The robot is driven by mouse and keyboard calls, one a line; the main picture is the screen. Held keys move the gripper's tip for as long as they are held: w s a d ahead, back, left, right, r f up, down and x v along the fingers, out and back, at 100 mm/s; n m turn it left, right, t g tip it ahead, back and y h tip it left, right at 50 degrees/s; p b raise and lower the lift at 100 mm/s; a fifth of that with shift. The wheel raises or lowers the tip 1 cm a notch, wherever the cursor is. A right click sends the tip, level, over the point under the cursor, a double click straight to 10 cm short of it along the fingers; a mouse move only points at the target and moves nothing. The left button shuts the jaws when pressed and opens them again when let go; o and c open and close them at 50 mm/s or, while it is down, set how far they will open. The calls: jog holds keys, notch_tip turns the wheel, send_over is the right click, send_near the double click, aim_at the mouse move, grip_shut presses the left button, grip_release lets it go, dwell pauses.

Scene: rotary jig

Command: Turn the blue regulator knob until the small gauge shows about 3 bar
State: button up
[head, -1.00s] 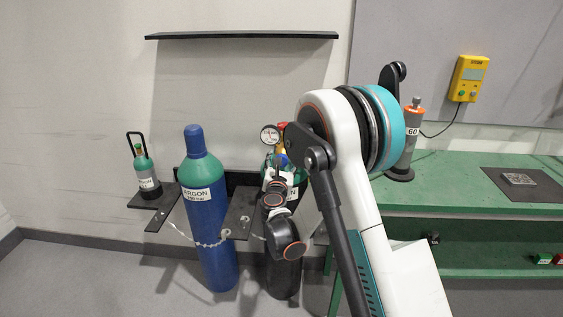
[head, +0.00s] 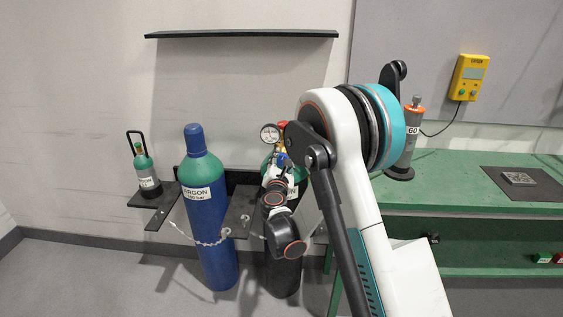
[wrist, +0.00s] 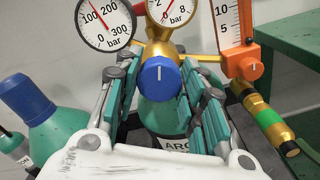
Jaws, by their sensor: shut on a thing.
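The blue regulator knob (wrist: 159,78) with a white mark faces me in the wrist view; a bit of blue also shows in the head view (head: 282,160). My gripper (wrist: 161,82) is shut on the knob, with one green-padded finger on each side. The small gauge (wrist: 172,14), marked 2 and 8 bar, sits above the knob. It is cut off by the top edge, so I cannot read it surely. The large gauge (wrist: 105,20), marked up to 300 bar, is at its upper left. In the head view my arm hides the small gauge.
An orange flow meter (wrist: 240,40) and a green-and-gold fitting (wrist: 265,120) stand close on the right. The blue argon cylinder (head: 212,225) is left of the held regulator's cylinder, with a chain (head: 205,242). A green bench (head: 450,185) lies to the right.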

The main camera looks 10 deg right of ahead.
jog(key=shift+s+d+f+m, duration=0.1)
jog(key=shift+f+m, duration=0.05)
jog(key=shift+m, duration=3.75)
jog(key=shift+f+m, duration=0.15)
jog(key=shift+m, duration=3.75)
jog(key=o, duration=1)
jog(key=shift+o, duration=0.2)
jog(key=v, duration=0.7)
jog(key=shift+s, duration=0.2)
jog(key=shift+r, duration=0.15)
